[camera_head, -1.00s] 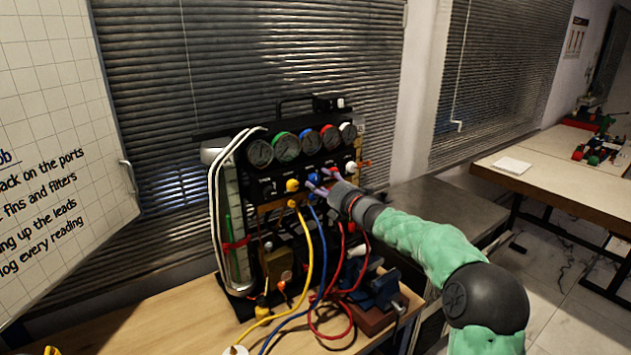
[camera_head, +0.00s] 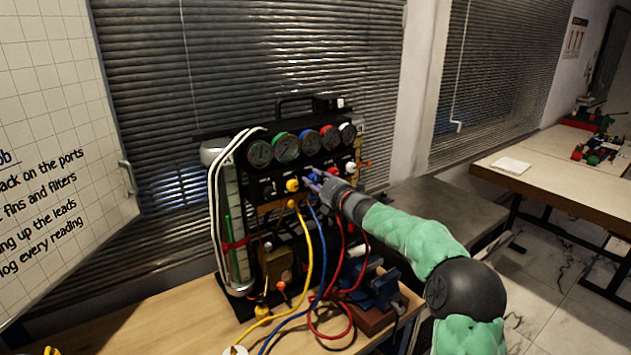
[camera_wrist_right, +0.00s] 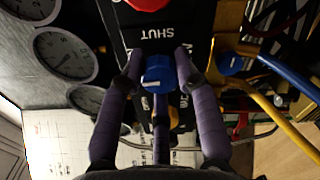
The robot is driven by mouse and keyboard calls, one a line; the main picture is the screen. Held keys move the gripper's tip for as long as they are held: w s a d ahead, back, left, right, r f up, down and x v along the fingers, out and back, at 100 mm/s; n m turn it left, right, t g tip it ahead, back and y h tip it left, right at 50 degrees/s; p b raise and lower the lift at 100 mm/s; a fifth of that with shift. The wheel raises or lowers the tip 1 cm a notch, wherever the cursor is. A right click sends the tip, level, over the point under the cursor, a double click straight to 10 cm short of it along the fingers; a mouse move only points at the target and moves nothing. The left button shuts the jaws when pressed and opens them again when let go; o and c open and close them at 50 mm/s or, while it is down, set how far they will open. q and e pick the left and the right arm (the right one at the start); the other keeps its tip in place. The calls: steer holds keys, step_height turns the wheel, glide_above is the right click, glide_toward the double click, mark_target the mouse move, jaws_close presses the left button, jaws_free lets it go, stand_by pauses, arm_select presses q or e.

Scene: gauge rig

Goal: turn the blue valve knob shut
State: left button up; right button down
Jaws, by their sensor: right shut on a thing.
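The blue valve knob (camera_wrist_right: 158,74) sits on the black panel of the gauge rig, below the word SHUT in the right wrist view. A white line runs across its face. In the head view the blue knob (camera_head: 311,178) is partly hidden by my right gripper (camera_head: 316,181). The purple fingers of my right gripper (camera_wrist_right: 158,78) are closed around the knob, on both sides and from below. My left gripper is not in view.
A red knob (camera_wrist_right: 147,4) is close by on the panel. A yellow knob (camera_head: 292,185) is left of the blue one. Round gauges (camera_head: 286,146) line the top. Yellow, blue and red hoses (camera_head: 341,262) hang in front, over the wooden bench (camera_head: 170,318).

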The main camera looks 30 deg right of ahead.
steer(key=shift+m, duration=0.3)
steer(key=m+p, duration=0.3)
steer(key=m, duration=0.1)
steer(key=shift+d+r, duration=0.1)
steer(key=shift+r, duration=0.05)
steer(key=m+p, duration=0.3)
steer(key=m, duration=0.1)
steer(key=shift+m, duration=0.3)
steer(key=m+p, duration=0.3)
steer(key=m, duration=0.1)
steer(key=shift+m, duration=0.3)
steer(key=m, duration=0.1)
steer(key=m+p, duration=0.2)
steer(key=m, duration=0.1)
steer(key=shift+f, duration=0.25)
steer(key=shift+f+m, duration=0.1)
steer(key=shift+m, duration=0.2)
steer(key=c, duration=0.9)
jaws_free()
